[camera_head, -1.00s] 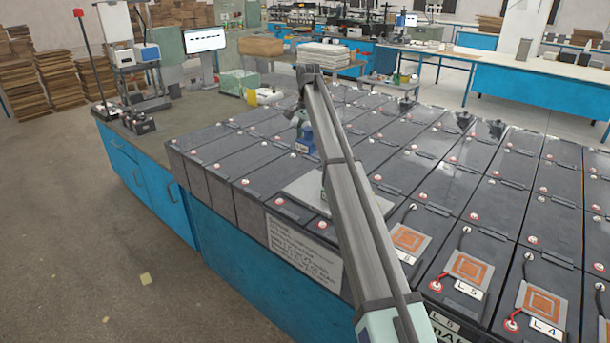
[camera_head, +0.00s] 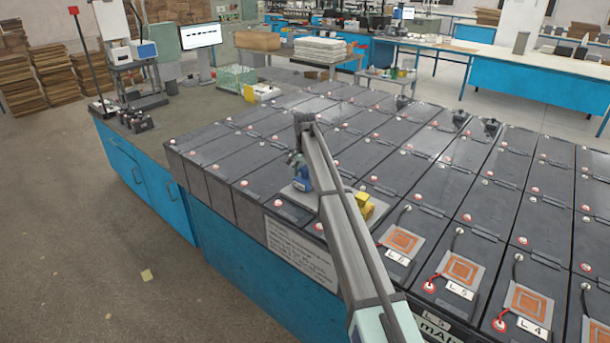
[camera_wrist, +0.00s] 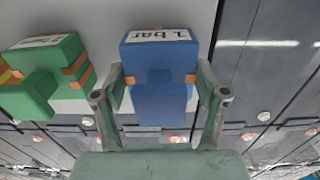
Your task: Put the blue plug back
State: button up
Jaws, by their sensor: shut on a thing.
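The blue plug (camera_wrist: 160,60) has a white label reading "1 bar" and orange strips at its sides. My gripper (camera_wrist: 160,84) is shut on it, one finger on each side. In the head view, the blue plug (camera_head: 301,181) is at my gripper (camera_head: 297,164), over the grey plate (camera_head: 295,197) on the battery tops. I cannot tell whether it touches the plate. A green plug (camera_wrist: 45,75) with orange strips and a white label stands left of it in the wrist view, apart from it. A yellow plug (camera_head: 364,205) shows right of my arm in the head view.
Rows of dark batteries (camera_head: 420,160) with red and white terminals surround the plate. Orange-patterned pads (camera_head: 403,241) and red leads lie on the nearer batteries at the right. A monitor (camera_head: 200,36) and other equipment stand on the bench at the back left.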

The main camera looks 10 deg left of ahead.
jog(key=shift+f, duration=0.1)
jog(key=shift+f, duration=0.2)
jog(key=o, duration=1.3)
jog(key=shift+r, duration=0.1)
notch_tip(320, 180, up, 12)
jog(key=b, duration=0.4)
jog(key=shift+r, duration=0.15)
